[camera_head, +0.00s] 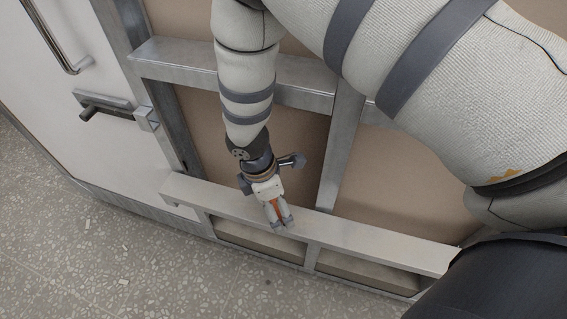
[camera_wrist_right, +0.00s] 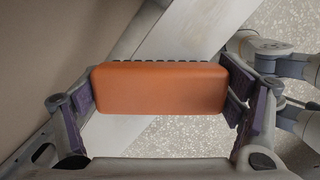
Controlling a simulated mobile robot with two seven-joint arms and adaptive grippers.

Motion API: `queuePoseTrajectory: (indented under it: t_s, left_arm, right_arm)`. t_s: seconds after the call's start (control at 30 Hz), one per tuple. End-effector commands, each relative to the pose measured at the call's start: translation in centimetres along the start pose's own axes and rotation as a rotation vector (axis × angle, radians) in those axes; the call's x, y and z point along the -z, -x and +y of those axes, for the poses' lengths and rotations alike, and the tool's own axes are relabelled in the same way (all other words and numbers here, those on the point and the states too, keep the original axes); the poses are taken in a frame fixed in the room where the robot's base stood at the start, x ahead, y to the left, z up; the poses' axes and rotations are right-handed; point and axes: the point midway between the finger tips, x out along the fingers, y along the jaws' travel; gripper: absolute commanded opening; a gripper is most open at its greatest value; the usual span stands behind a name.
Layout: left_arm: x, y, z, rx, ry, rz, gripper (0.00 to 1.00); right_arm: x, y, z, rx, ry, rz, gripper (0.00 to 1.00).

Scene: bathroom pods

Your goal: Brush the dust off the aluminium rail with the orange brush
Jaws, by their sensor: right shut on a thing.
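The aluminium rail (camera_head: 330,228) is a pale, flat-topped bar running low along the frame, from beside the door to the lower right in the head view. It also shows behind the brush in the right wrist view (camera_wrist_right: 190,30). My right gripper (camera_head: 279,216) points down over the rail's middle stretch. It is shut on the orange brush (camera_wrist_right: 160,88), whose block sits between both fingers with a row of dark bristle tufts along its far edge. Whether the bristles touch the rail is hidden. I cannot make out dust on the rail. My left gripper is not in view.
A white door (camera_head: 50,120) with a grab bar (camera_head: 52,40) and a lever handle (camera_head: 105,105) is at the left. A higher metal rail (camera_head: 180,58) and an upright post (camera_head: 340,150) stand behind my right arm, against brown panels. Speckled floor (camera_head: 120,255) is clear in front.

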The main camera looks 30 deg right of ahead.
Motion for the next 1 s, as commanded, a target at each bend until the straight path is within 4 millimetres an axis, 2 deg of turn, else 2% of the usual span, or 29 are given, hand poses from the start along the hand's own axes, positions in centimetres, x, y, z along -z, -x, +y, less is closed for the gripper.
queuePoseTrajectory:
  t_s: [0.2, 0.37, 0.63, 0.87, 1.0]
  left_arm:
    - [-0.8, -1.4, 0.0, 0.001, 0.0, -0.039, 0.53]
    - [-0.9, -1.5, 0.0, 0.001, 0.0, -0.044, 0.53]
    - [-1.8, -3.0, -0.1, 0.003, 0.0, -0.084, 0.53]
    - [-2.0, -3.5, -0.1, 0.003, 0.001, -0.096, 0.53]
    - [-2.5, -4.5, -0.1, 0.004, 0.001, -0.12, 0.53]
  right_arm:
    - [2.0, -0.4, 1.3, 0.006, 0.003, 0.0, 0.28]
    - [2.5, -0.2, 1.8, 0.004, 0.004, 0.0, 0.28]
    - [4.8, -0.4, 3.4, 0.007, 0.003, 0.001, 0.28]
    - [5.7, -0.1, 4.2, 0.003, 0.003, 0.001, 0.28]
    - [7.1, -0.3, 5.1, 0.006, 0.005, 0.001, 0.28]
